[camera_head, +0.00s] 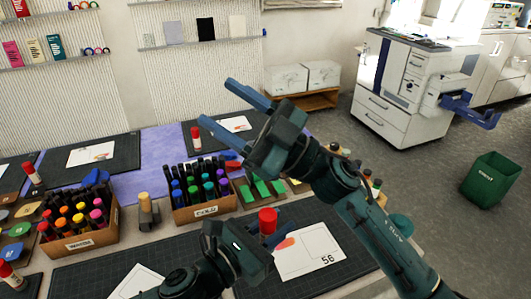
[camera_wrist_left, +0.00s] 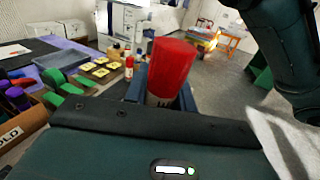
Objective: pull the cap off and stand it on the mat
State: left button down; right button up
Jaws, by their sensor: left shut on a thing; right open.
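My left gripper (camera_head: 268,236) is shut on a glue stick with a red cap (camera_head: 268,220), held upright above the near dark cutting mat (camera_head: 150,246). In the left wrist view the red cap (camera_wrist_left: 171,66) points up between the blue fingers, and a bit of white stick body (camera_wrist_left: 187,97) shows under it. The cap appears to be on the stick; the lower end is hidden. My right gripper (camera_head: 217,101) is open and empty, higher up and to the left in the head view, clear of the cap.
A page marked 56 (camera_head: 308,252) lies on the near mat. Boxes of markers (camera_head: 205,212) and (camera_head: 80,243) stand behind it, with a tan-topped stamp (camera_head: 145,212) between. Other red-capped sticks (camera_head: 196,138) stand farther off.

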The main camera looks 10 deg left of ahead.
jog(key=s+a+r+n+g+h, duration=0.1)
jog(key=s+a+n+g+h, duration=0.35)
jog(key=s+n+g, duration=0.35)
jog(key=t+h, duration=0.6)
jog(key=h, duration=1.4)
send_near(265, 214)
jog(key=shift+m+t+y, duration=0.25)
jog(key=shift+m+t, duration=0.05)
jog(key=shift+m, duration=0.1)
notch_tip(265, 214, down, 10)
jog(key=shift+s+d+r, duration=0.15)
jog(key=shift+r, duration=0.05)
grip_shut()
